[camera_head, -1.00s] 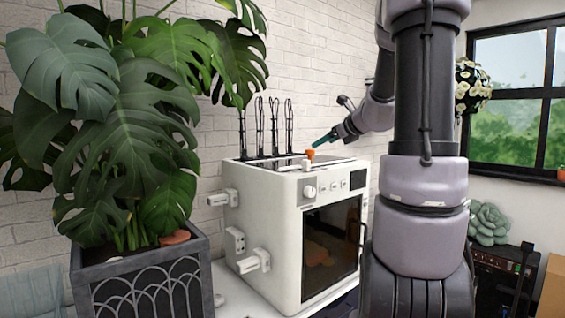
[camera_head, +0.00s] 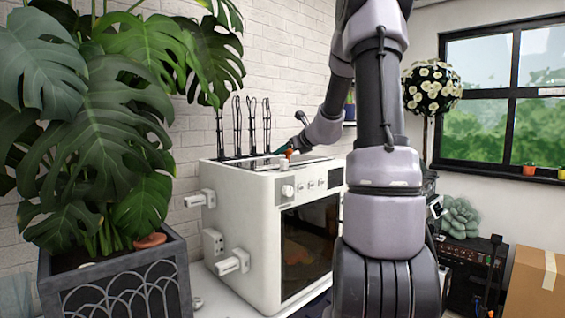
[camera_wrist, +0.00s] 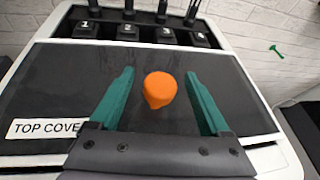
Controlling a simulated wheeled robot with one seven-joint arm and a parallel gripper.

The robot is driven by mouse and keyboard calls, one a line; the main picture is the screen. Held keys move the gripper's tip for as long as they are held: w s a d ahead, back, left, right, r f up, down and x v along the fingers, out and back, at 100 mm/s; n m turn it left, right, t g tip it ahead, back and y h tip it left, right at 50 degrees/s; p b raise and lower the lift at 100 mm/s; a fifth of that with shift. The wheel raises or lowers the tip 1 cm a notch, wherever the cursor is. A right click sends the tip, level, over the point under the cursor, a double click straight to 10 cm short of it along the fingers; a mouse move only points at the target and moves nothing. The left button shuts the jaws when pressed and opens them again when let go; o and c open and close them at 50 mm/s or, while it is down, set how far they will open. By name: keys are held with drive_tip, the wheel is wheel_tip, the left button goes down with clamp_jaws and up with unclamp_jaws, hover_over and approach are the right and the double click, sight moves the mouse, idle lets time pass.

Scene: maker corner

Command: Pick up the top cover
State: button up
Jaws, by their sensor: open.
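The top cover (camera_wrist: 70,85) is a dark flat panel with a white rim on top of the white machine (camera_head: 252,215), with a label reading "TOP COVER" at its left. An orange knob (camera_wrist: 160,89) stands up from the panel; it also shows small in the head view (camera_head: 289,153). My gripper (camera_wrist: 160,80) is open, its two green fingers on either side of the orange knob with a gap at each side. I cannot tell whether the fingertips touch the panel. In the head view my arm hides part of the machine's right side.
Behind the panel is a row of numbered black slots (camera_wrist: 140,32) with thin black uprights (camera_head: 252,125). A large potted plant (camera_head: 110,285) stands left of the machine. A cardboard box (camera_head: 535,280) and a dark unit (camera_head: 465,265) are at the right.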

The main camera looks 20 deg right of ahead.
clamp_jaws()
drive_tip(key=shift+r, duration=0.1)
